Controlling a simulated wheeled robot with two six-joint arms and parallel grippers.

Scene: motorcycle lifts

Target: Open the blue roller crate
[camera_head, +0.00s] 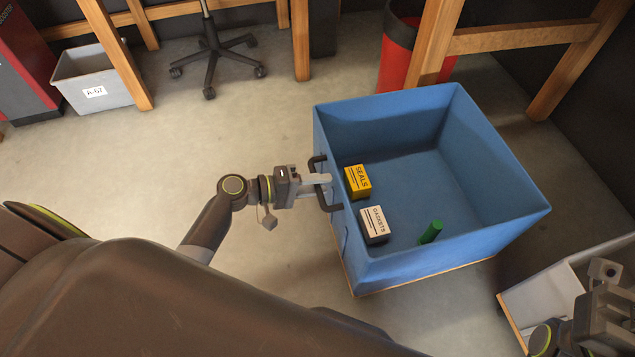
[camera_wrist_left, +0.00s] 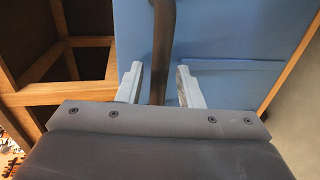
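The blue roller crate (camera_head: 500,232) stands on the floor with its top open. A dark bar handle (camera_head: 328,196) is fixed on its left wall, facing my left arm. My left gripper (camera_head: 322,184) is at this handle. In the left wrist view the handle (camera_wrist_left: 162,50) passes between the two pale fingers (camera_wrist_left: 160,82), which stand apart with a gap on each side. The blue wall (camera_wrist_left: 230,40) lies just beyond. My right gripper (camera_head: 605,318) is at the lower right, away from the crate; its fingers do not show clearly.
Inside the crate are a yellow SEALS box (camera_head: 357,182), a white GASKETS box (camera_head: 374,224) and a green cylinder (camera_head: 431,232). A red bin (camera_head: 398,62) and wooden frame legs (camera_head: 435,40) stand behind. A grey bin (camera_head: 92,78) is far left. Floor left of the crate is clear.

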